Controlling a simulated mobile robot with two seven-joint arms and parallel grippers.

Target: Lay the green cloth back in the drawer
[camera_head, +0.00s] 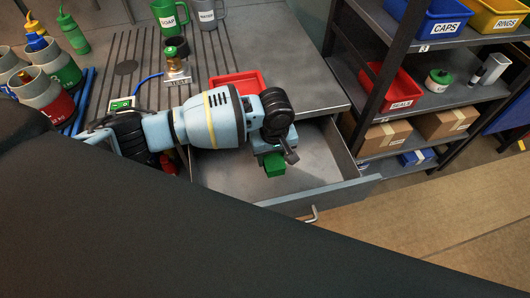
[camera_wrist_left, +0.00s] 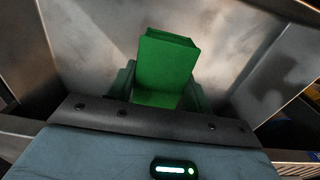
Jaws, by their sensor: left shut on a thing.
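The green cloth (camera_head: 274,164) looks like a small folded block. My left gripper (camera_head: 272,158) is shut on it, over the open drawer (camera_head: 235,178). In the left wrist view the cloth (camera_wrist_left: 166,62) stands out between the fingers of my left gripper (camera_wrist_left: 157,92), with the grey drawer floor (camera_wrist_left: 90,35) behind it. I cannot tell whether the cloth touches the drawer floor. The drawer is pulled out below the worktop, and the part that shows is otherwise empty. My right gripper is not in view.
A red tray (camera_head: 236,82) sits on the worktop behind my left arm. A shelf with bins and cardboard boxes (camera_head: 385,137) stands right of the drawer. A dark surface covers the lower left.

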